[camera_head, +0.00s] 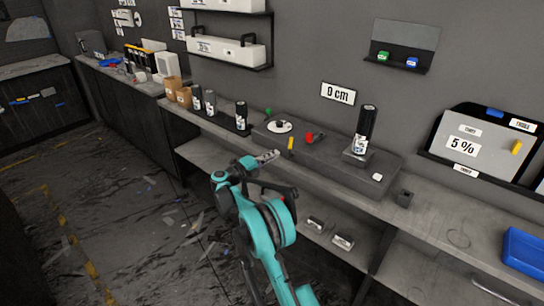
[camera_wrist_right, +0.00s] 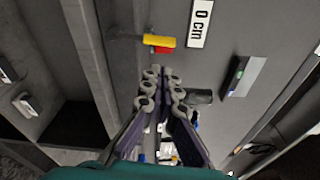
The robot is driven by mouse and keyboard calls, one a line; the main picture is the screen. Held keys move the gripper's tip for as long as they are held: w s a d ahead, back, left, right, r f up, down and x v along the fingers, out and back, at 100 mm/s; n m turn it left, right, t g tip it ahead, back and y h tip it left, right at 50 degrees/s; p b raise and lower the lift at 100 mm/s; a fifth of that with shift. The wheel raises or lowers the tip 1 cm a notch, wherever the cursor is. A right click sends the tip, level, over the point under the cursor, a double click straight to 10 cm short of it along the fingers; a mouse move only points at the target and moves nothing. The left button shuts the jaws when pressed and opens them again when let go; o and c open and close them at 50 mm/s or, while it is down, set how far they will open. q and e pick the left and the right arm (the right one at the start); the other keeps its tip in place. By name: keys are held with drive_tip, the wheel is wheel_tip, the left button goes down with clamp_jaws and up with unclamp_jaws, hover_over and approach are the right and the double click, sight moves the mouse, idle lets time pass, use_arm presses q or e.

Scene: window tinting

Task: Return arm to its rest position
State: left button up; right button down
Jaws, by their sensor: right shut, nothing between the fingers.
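My right arm is teal and rises from the bottom of the head view. The gripper is shut and empty. My left gripper is not in view.
The bench holds a dark tray (camera_head: 345,174) with a black roll (camera_head: 366,125), a red object (camera_head: 310,138) and a white disc (camera_head: 280,127). A "0 cm" sign (camera_head: 338,94) hangs above. A blue bin (camera_head: 523,252) stands at right.

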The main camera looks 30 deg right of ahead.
drive_tip(key=shift+d, duration=0.2)
drive_tip(key=shift+a, duration=0.1)
